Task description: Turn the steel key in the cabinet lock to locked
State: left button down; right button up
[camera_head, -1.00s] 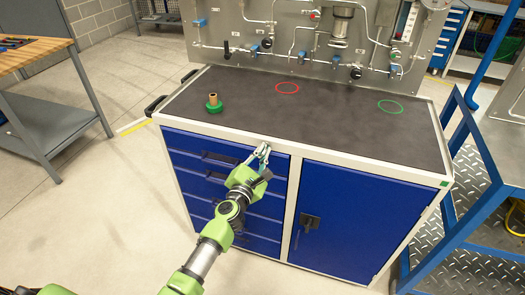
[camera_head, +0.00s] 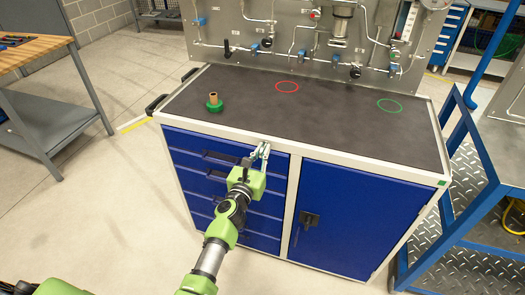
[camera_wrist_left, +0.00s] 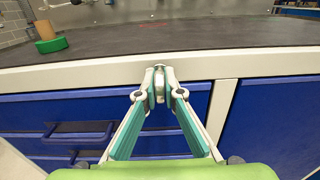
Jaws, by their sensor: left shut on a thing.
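The blue cabinet (camera_head: 347,225) has a white frame and a dark top. My left gripper (camera_head: 263,150) is at the upper front edge of the cabinet, above the drawers and near the middle post. In the left wrist view, its fingertips (camera_wrist_left: 159,88) are closed on the steel key (camera_wrist_left: 159,80), a small grey piece standing at the white top rail. The lock behind the key is mostly hidden by the fingers. My right gripper is not in view.
A black door handle (camera_head: 309,220) is on the right door. A green-based knob (camera_head: 214,103), a red ring (camera_head: 287,87) and a green ring (camera_head: 390,106) are on the top. A pipe panel (camera_head: 320,40) stands behind. A wooden bench (camera_head: 30,52) is at left.

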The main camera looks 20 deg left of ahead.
pick_arm(q)
jog(key=shift+f, duration=0.1)
dwell(0.4)
jog(key=c, duration=2.2)
grip_release()
jog(key=s, duration=1.2)
jog(key=shift+a, duration=0.2)
